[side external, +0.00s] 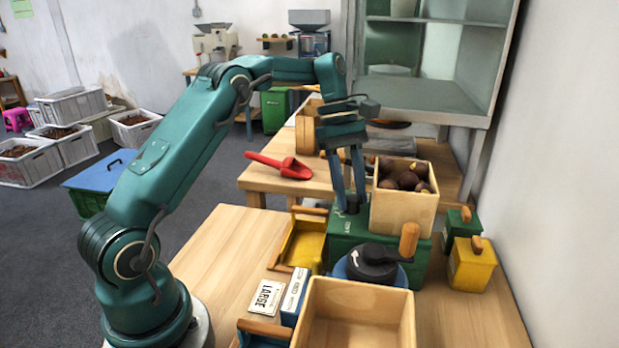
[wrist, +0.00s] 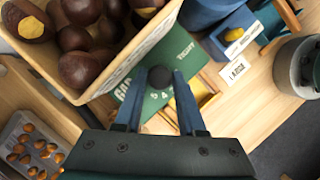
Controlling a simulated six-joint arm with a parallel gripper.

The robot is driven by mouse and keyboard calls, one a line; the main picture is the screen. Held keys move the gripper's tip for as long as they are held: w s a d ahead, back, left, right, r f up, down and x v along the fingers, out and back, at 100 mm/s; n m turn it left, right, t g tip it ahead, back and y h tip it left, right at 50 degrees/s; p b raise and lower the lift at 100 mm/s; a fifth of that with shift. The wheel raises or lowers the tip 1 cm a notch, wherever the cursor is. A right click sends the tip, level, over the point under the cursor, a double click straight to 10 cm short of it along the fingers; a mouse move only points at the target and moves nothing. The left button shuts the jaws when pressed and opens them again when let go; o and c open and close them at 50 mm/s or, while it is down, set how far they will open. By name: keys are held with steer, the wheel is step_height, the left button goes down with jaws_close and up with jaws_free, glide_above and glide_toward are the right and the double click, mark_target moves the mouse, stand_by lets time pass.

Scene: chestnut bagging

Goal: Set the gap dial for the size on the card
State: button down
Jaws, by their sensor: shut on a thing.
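The gap dial is a small dark knob (wrist: 161,76) on the green machine body (side external: 420,262), beside the wooden hopper. My gripper (side external: 350,205) points down at it, and in the wrist view its two blue fingers (wrist: 160,78) sit on either side of the knob, shut on it. White dial numbers, including 5 and 4, show on the green face next to the knob; the dial's pointer is hidden. The white card (side external: 266,297) lies on the table at the front and reads LARGE; it also shows in the wrist view (wrist: 233,71).
The wooden hopper (side external: 401,222) full of chestnuts stands close right of my fingers. In front are a dark crank with a wooden handle (side external: 409,240) and an empty wooden box (side external: 400,325). A yellow tray (side external: 306,248) sits left; a red scoop (side external: 290,168) lies behind.

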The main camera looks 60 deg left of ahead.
steer(key=shift+m+g, duration=0.4)
steer(key=shift+m, duration=0.7)
steer(key=shift+m+g, duration=0.3)
steer(key=shift+m, duration=0.4)
steer(key=c, duration=0.5)
jaws_free()
steer(key=shift+w, duration=0.1)
steer(key=shift+y, duration=0.3)
steer(key=shift+n, duration=0.6)
